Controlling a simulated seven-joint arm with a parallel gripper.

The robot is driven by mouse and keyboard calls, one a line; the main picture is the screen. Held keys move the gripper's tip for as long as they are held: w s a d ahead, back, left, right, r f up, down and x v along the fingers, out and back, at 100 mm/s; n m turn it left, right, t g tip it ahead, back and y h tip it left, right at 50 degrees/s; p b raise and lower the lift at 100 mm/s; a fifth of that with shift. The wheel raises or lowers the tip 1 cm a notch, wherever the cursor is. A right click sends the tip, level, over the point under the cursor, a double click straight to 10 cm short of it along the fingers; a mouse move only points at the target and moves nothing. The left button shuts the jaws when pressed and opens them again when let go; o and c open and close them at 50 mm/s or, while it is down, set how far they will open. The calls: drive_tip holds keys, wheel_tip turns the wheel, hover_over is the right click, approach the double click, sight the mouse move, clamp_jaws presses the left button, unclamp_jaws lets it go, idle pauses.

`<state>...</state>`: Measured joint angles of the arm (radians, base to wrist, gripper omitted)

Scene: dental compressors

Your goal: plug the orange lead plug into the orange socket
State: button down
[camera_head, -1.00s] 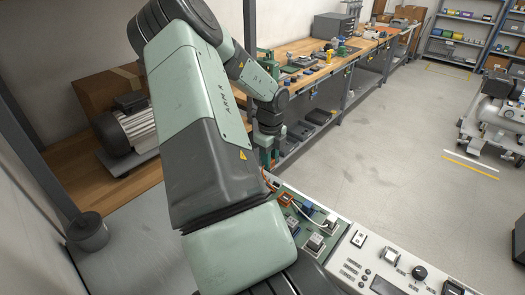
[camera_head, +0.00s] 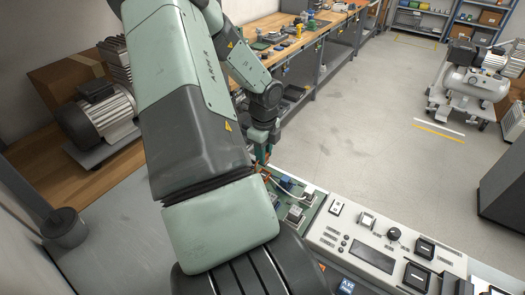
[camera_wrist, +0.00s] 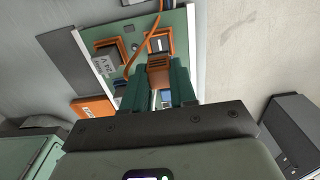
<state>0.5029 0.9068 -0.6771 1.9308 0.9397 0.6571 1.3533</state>
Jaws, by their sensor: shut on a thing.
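In the wrist view, the dark green fingers of my gripper (camera_wrist: 158,88) are shut on the orange lead plug (camera_wrist: 158,66). An orange-framed socket (camera_wrist: 161,37) with a dark and white inside lies on the green board (camera_wrist: 178,20), just beyond the plug. I cannot tell whether plug and socket touch. The orange lead (camera_wrist: 147,38) loops across the board to the left of the plug. In the head view, my gripper (camera_head: 262,153) is at the far left end of the board (camera_head: 285,202); my arm hides part of it, and the plug is not clear there.
A grey labelled block (camera_wrist: 106,61) sits in another orange frame to the left of the socket. In the head view, a white control panel (camera_head: 365,245) with knobs and switches adjoins the board. A workbench (camera_head: 305,45) stands behind; open floor lies to the right.

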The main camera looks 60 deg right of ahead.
drive_tip(key=shift+f, duration=0.1)
drive_tip(key=shift+f, duration=1.8)
drive_tip(key=shift+f, duration=1.05)
idle(0.4)
drive_tip(key=c, duration=0.8)
unclamp_jaws()
drive_tip(key=o, duration=0.3)
